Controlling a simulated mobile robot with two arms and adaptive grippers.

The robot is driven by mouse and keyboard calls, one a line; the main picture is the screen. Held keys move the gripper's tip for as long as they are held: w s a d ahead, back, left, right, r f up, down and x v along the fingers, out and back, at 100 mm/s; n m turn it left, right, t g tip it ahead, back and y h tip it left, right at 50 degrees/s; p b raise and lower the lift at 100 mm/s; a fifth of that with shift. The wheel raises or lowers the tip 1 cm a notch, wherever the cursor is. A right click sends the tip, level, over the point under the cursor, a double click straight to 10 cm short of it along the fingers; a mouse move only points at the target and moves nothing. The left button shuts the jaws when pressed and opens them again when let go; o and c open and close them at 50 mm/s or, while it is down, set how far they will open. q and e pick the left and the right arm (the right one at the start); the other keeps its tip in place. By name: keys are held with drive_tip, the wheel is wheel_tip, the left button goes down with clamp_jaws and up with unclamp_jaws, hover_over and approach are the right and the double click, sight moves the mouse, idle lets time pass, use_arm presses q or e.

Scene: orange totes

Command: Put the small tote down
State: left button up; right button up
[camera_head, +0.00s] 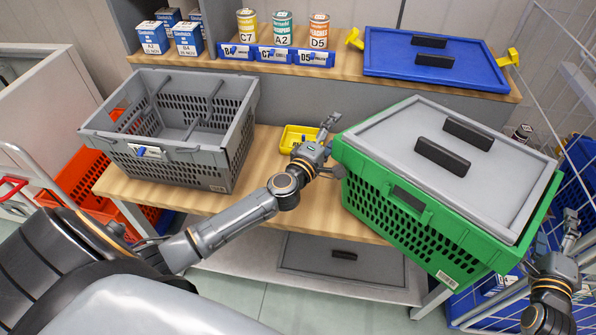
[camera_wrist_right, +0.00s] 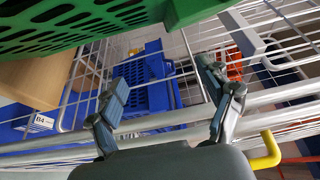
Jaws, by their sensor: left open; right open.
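A green tote (camera_head: 410,218) with a grey lid (camera_head: 440,150) sits tilted in view at the right end of the wooden bench, overhanging its front edge. An open grey tote (camera_head: 215,160) with dividers stands upright on the bench to the left. I cannot tell which one is the small tote. My left gripper (camera_head: 328,130) is open beside the green tote's left side; contact is unclear. My right gripper (camera_head: 570,232) is at the right of the green tote. In the right wrist view my right gripper (camera_wrist_right: 165,85) is open and empty, with the green tote (camera_wrist_right: 75,22) above it.
A small yellow bin (camera_head: 297,139) stands on the bench between the totes. The back shelf holds blue boxes, cans (camera_head: 283,30) and a blue lid (camera_head: 430,55) with yellow handles. A wire rack (camera_head: 565,90) is close on the right. An orange tote (camera_head: 90,175) is at the left.

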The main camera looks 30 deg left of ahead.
use_arm(q)
drive_tip(key=o, duration=0.4)
use_arm(e)
drive_tip(key=shift+r, duration=0.1)
use_arm(q)
drive_tip(key=s, duration=1.2)
use_arm(e)
drive_tip(key=shift+o, duration=0.2)
drive_tip(key=o, duration=0.4)
drive_tip(key=shift+c, duration=0.2)
